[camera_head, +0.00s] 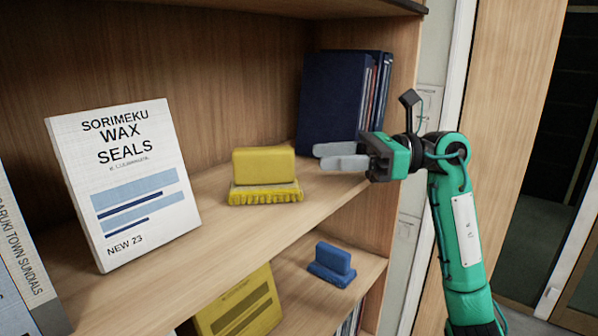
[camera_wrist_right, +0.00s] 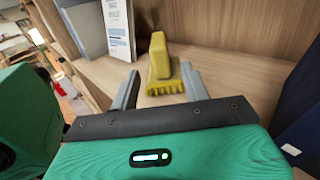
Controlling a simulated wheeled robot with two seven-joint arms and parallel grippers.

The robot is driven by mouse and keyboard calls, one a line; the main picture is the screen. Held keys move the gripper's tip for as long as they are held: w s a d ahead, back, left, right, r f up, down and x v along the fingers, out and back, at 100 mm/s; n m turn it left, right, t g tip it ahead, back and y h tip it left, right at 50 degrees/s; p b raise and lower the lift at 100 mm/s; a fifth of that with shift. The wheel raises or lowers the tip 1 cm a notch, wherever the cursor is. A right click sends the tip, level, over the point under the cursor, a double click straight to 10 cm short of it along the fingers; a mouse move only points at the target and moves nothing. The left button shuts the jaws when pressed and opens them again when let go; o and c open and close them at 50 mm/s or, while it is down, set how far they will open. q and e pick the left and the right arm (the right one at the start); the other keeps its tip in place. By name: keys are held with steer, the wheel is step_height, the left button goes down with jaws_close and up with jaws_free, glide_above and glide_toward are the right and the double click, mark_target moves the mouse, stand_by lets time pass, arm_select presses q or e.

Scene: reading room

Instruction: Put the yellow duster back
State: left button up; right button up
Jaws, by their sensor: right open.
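The yellow duster (camera_head: 264,168) stands upright, bristles down, on the upper wooden shelf (camera_head: 210,255), between the white wax seals book and the dark blue binders. My right gripper (camera_head: 340,156) is to the right of the duster, above the same shelf, with its fingers pointing left towards it. In the right wrist view, the duster (camera_wrist_right: 160,62) shows ahead, between and beyond the two open fingers (camera_wrist_right: 160,88). The gripper is empty, and a gap shows between it and the duster in the head view. My left gripper is in neither view.
The white wax seals book (camera_head: 125,175) leans at the left. Dark blue binders (camera_head: 335,100) stand right behind my right gripper. On the lower shelf are a blue duster (camera_head: 332,264) and a yellow book (camera_head: 240,305). Bare shelf lies in front of the yellow duster.

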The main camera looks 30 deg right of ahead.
steer(key=shift+b+v, duration=0.35)
steer(key=shift+v, duration=1.1)
